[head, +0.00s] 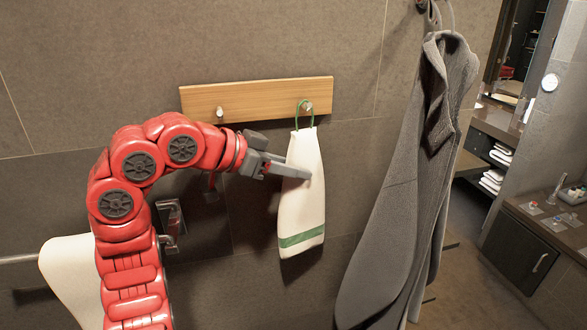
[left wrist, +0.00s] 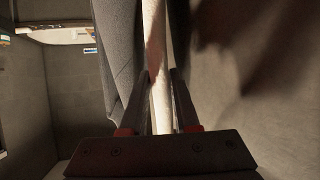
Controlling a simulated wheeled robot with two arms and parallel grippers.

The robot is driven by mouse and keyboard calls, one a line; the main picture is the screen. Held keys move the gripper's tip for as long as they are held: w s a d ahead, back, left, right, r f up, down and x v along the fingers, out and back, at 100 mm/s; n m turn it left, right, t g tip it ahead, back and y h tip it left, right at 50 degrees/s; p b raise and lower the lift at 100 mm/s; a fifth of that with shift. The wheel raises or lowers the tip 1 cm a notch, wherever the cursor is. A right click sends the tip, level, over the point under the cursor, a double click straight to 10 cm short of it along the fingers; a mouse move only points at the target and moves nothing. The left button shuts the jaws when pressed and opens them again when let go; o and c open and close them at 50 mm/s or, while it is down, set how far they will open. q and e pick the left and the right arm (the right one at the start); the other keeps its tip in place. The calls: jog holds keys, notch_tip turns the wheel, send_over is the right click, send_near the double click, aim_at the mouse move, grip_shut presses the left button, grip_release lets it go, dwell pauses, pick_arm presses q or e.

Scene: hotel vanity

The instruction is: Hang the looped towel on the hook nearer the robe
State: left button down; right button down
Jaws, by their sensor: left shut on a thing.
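The white towel (head: 303,205) with a green stripe near its bottom hangs below the wooden hook board (head: 250,99). Its green loop (head: 304,113) is at the right hook (head: 308,106), the one nearer the grey robe (head: 415,180), and appears to be around it. The left hook (head: 220,112) is bare. My left gripper (head: 295,171) is shut on the towel's upper middle, coming from the left. In the left wrist view the towel (left wrist: 160,80) shows edge-on between the fingers (left wrist: 160,95). My right gripper is not in view.
The grey robe hangs to the right of the towel, with a gap between them. A white towel (head: 70,275) hangs on a rail at the lower left. A metal fixture (head: 170,220) is on the wall behind my left arm. A vanity counter (head: 550,215) stands far right.

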pick_arm(q)
jog(key=c, duration=0.6)
grip_release()
jog(key=shift+s+a, duration=0.1)
